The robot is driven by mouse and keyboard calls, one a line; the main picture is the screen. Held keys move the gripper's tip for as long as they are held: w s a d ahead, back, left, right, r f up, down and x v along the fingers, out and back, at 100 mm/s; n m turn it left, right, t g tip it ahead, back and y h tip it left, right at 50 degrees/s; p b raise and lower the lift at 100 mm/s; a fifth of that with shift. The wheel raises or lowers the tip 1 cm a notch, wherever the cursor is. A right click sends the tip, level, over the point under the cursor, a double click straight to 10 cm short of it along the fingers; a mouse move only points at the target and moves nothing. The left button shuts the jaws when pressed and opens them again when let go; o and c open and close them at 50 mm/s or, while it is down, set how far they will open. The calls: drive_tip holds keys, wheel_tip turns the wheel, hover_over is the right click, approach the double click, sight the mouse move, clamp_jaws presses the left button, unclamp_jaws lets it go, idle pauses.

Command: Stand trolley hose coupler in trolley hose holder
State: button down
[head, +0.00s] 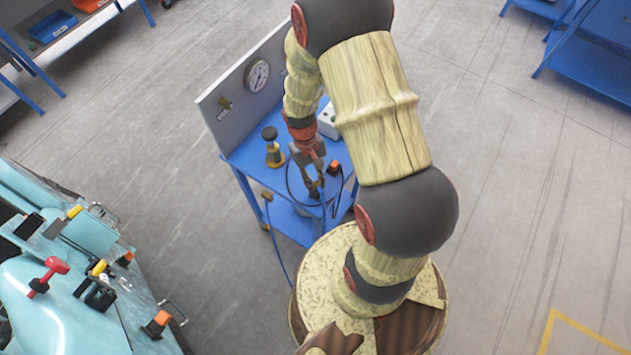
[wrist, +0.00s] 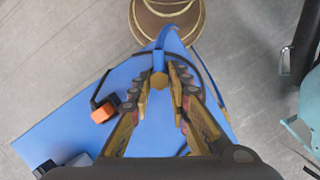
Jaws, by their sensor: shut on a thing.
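My gripper (head: 313,182) is over the near part of the blue trolley's top. In the wrist view its two fingers (wrist: 159,92) are closed on a brass-coloured hose coupler (wrist: 159,80), with a blue hose running from it towards my base. In the head view the fingers partly hide the coupler. A small brass-coloured fitting (head: 267,197) with a blue hose hanging from it is at the trolley's left edge. I cannot tell which part is the hose holder, nor whether the held coupler touches anything.
The trolley (head: 237,158) has an upright grey panel with a gauge (head: 257,75). A black-knobbed brass post (head: 273,150), a white box (head: 328,120) and an orange-black plug (head: 333,167) with dark cable stand around my gripper. A turquoise machine (head: 60,300) is at the left.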

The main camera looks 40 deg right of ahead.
drive_tip(key=shift+f+b, duration=0.35)
drive_tip(key=shift+f, duration=0.3)
drive_tip(key=c, duration=1.6)
unclamp_jaws()
drive_tip(key=v, duration=1.2)
